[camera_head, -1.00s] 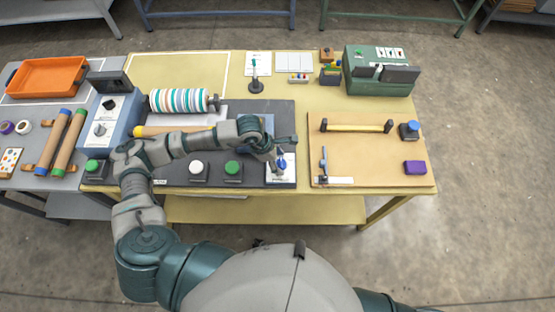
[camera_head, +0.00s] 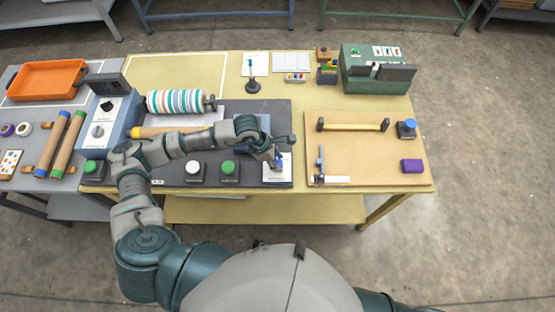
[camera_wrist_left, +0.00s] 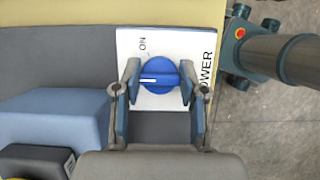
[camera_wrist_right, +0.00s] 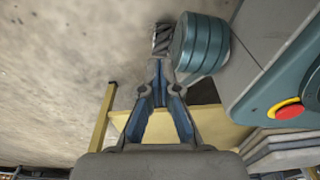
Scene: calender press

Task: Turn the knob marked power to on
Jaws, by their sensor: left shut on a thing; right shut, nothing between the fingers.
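The blue power knob (camera_wrist_left: 160,77) sits on a white plate (camera_wrist_left: 126,52) marked POWER and ON. My left gripper (camera_wrist_left: 159,88) is shut on it, with one finger on each side. The knob's white line points left in the left wrist view, while the ON mark lies at the upper left of the knob. In the head view my left gripper (camera_head: 276,158) covers part of the knob, and the white plate (camera_head: 276,180) shows below it. My right gripper (camera_wrist_right: 158,88) is shut and empty, away from the table top; it is not in the head view.
A green button (camera_head: 230,168) and a white button (camera_head: 195,168) stand left of the plate on the dark panel. A wooden board (camera_head: 370,155) with a bar handle lies to the right. A striped roller (camera_head: 178,101) is behind my left arm.

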